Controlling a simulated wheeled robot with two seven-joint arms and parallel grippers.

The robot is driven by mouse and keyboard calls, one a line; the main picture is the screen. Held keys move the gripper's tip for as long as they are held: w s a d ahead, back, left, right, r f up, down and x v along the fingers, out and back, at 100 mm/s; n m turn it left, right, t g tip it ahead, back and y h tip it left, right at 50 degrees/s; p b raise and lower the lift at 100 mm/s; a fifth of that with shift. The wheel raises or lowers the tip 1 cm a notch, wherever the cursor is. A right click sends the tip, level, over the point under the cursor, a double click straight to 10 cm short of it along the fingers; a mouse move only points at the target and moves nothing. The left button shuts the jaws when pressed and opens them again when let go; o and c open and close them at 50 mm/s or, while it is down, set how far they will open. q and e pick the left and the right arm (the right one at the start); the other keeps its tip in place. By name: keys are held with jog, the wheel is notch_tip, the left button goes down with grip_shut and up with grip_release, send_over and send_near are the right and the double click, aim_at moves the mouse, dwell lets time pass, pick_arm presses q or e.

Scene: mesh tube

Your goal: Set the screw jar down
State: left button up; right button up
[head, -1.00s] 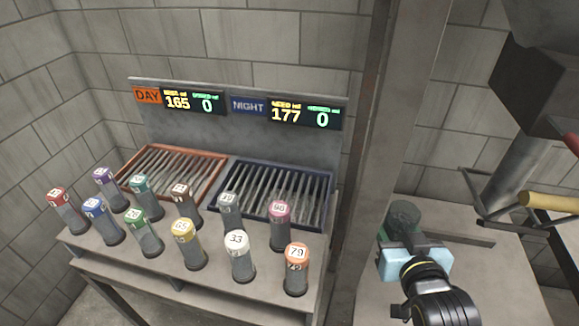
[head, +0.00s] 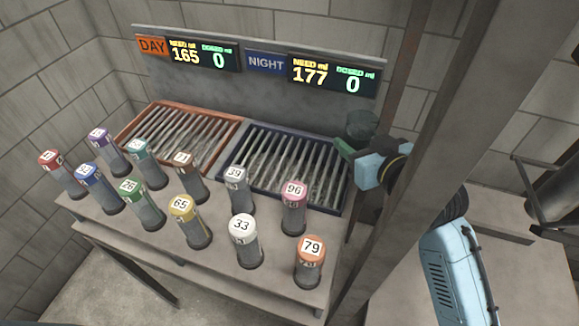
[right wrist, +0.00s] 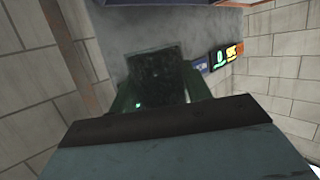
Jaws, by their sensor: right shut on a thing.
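The screw jar (head: 362,124) is a dark green, see-through cup shape, held up near the right end of the navy grate tray (head: 336,208). It also shows dark in the right wrist view (right wrist: 160,76), between the two fingers. My right gripper (head: 350,144) is shut on the jar, beside the grey post and above the bench's right end. What is inside the jar is too dark to tell. My left gripper is not in view.
An orange-framed grate tray (head: 228,122) lies left of the navy one. Several numbered, coloured-cap cylinders stand in front, including a white 33 (head: 246,250) and orange 79 (head: 310,265). A grey post (head: 425,150) rises at right. DAY and NIGHT displays (head: 265,63) both show 0 dosed.

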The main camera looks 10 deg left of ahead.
jog(key=shift+w+a+r+n+g+y+b, duration=0.75)
jog(key=shift+w+a+n+g+y+b, duration=0.6)
jog(key=shift+a+n+g+y, duration=1.85)
jog(key=shift+m+t+h, duration=0.5)
jog(key=shift+t+h, duration=0.1)
jog(key=shift+t, duration=0.3)
jog(key=f, duration=0.2)
jog(key=a+f+b, duration=0.1)
jog(key=f, duration=0.1)
jog(key=shift+a+f, duration=0.15)
jog(key=shift+a, duration=0.05)
send_over(314, 170)
notch_tip(314, 170, down, 5)
jog(key=shift+r+b, duration=0.1)
jog(key=shift+b, duration=0.35)
jog(key=shift+f, duration=0.35)
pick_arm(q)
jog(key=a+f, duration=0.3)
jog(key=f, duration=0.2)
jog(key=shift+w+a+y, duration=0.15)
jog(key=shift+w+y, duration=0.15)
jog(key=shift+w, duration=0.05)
pick_arm(e)
jog(key=shift+f, duration=0.2)
